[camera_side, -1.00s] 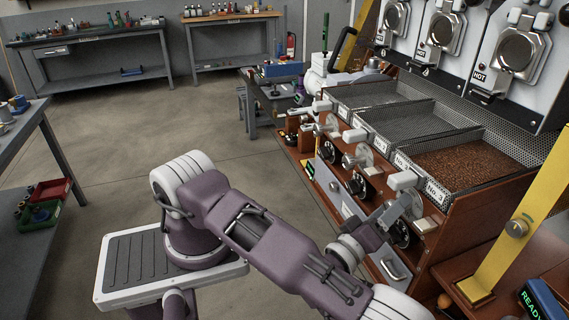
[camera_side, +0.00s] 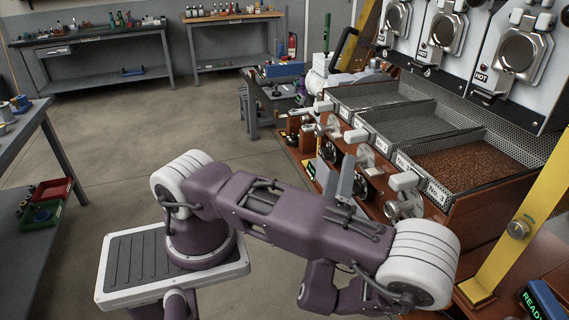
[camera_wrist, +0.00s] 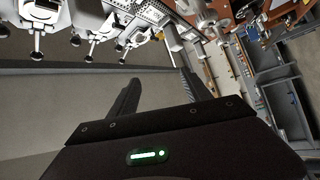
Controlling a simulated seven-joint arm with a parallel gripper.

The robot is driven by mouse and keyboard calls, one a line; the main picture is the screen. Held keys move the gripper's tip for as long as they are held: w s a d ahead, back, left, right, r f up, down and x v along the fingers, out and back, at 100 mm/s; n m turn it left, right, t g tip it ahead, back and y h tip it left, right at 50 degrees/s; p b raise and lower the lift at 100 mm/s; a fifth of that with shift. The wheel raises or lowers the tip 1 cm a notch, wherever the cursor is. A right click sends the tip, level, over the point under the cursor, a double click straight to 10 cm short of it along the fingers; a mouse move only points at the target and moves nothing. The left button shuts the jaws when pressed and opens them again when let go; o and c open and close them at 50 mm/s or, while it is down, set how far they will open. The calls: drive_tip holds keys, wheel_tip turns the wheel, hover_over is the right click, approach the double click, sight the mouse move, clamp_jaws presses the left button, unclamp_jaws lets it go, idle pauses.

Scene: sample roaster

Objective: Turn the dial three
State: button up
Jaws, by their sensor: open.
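The label No. 3 (camera_side: 436,194) marks the front of the bean-filled tray (camera_side: 462,200) in the side view. My gripper (camera_side: 342,183) points upward in front of the panel, left of the third station. Its two dark fingers also show in the wrist view (camera_wrist: 158,88), apart with nothing between them.
Another black dial (camera_side: 328,151) shows farther along the wooden panel. Roasters marked HOT (camera_side: 515,55) stand above the trays. A yellow post (camera_side: 500,250) and a READY display (camera_side: 540,298) are at the right. The floor (camera_side: 120,115) at left is clear.

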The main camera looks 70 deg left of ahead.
drive_tip(key=s+a+r+n+g+h, duration=0.25)
drive_tip(key=s+n+g, duration=0.55)
drive_tip(key=n, duration=0.6)
drive_tip(key=s+a+r+n+g+h, duration=0.1)
drive_tip(key=s+n+g+h, duration=0.4)
drive_tip(key=n+g, duration=0.65)
drive_tip(key=d+r+n+t+h, duration=0.4)
drive_tip(key=d+n+t+h, duration=0.1)
drive_tip(key=n, duration=0.6)
drive_tip(key=s+d+r+n+t+h, duration=0.1)
drive_tip(key=d+r+n+t+h, duration=0.2)
drive_tip(key=n, duration=0.7)
drive_tip(key=d+t+h, duration=0.2)
drive_tip(key=d+t, duration=0.1)
drive_tip(key=shift+s+r+n, duration=0.25)
drive_tip(key=shift+r+n, duration=0.1)
drive_tip(key=shift+h, duration=0.25)
